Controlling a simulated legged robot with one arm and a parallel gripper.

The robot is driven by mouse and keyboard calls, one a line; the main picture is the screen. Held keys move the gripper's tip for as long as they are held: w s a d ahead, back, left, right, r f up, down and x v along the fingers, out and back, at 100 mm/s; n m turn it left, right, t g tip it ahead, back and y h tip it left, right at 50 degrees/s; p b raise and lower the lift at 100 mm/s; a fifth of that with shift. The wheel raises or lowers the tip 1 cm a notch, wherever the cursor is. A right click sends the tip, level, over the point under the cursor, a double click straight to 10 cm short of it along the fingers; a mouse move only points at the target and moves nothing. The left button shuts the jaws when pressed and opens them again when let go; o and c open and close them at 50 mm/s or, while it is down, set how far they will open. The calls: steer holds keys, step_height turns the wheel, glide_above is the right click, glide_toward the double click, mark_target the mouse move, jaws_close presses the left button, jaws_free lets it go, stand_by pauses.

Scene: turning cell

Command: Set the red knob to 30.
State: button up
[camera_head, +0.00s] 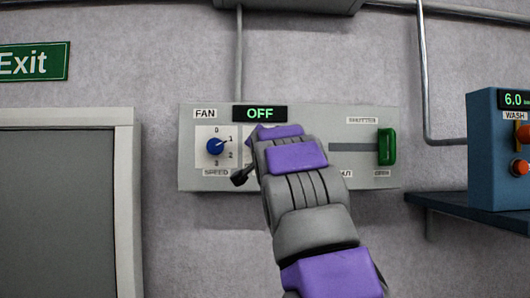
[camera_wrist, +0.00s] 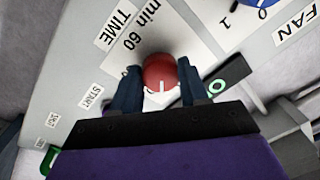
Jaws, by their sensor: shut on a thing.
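The red knob (camera_wrist: 161,74) sits on the panel beside labels "TIME" and "min 60" in the wrist view. A short white mark shows on its face, toward the lower edge in that view. My gripper (camera_wrist: 158,69) is shut on it, one dark blue finger on each side. In the head view my arm hides the knob and the fingers. The panel's display (camera_head: 259,113) reads "OFF" in green.
A blue fan knob (camera_head: 215,146), marked 0 to 3, is left of my arm. A green shutter handle (camera_head: 387,146) is at the slot's right end. A blue wash box (camera_head: 491,150) with orange controls stands on a shelf (camera_head: 455,206) at right.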

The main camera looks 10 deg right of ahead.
steer(key=shift+f+m, duration=0.1)
steer(key=shift+m, duration=1.3)
steer(key=shift+w+m+h, duration=0.1)
steer(key=shift+m+h, duration=0.3)
steer(key=shift+m, duration=0.3)
steer(key=shift+a, duration=0.1)
